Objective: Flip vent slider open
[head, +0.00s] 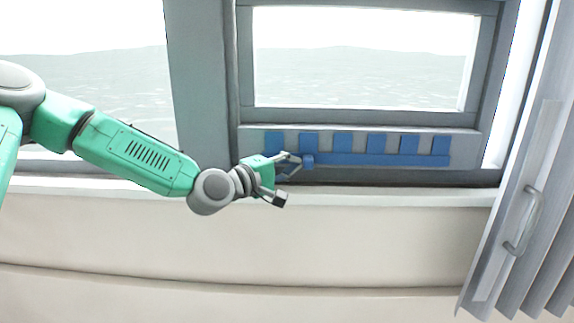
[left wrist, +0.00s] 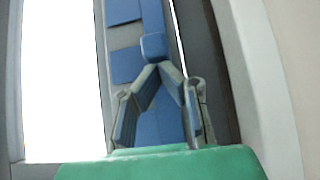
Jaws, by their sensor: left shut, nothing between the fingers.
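The vent slider (head: 380,160) is a blue horizontal strip on the grey vent panel below the window. A small blue knob (head: 308,161) stands out at its left end, and it also shows in the left wrist view (left wrist: 153,46). My left gripper (head: 297,161) is shut and empty, just left of the knob. In the left wrist view the fingertips (left wrist: 159,69) come together close to the knob; I cannot tell whether they touch it. Blue patches (head: 343,142) stand in a row above the strip. The gripper hides part of the panel's left end. My right gripper is not in view.
The window frame (head: 360,115) surrounds a pane above the vent panel. A pale sill and wall (head: 360,230) lie below. A grey slatted panel with a handle (head: 523,220) stands at the right. The space in front of the strip right of the knob is clear.

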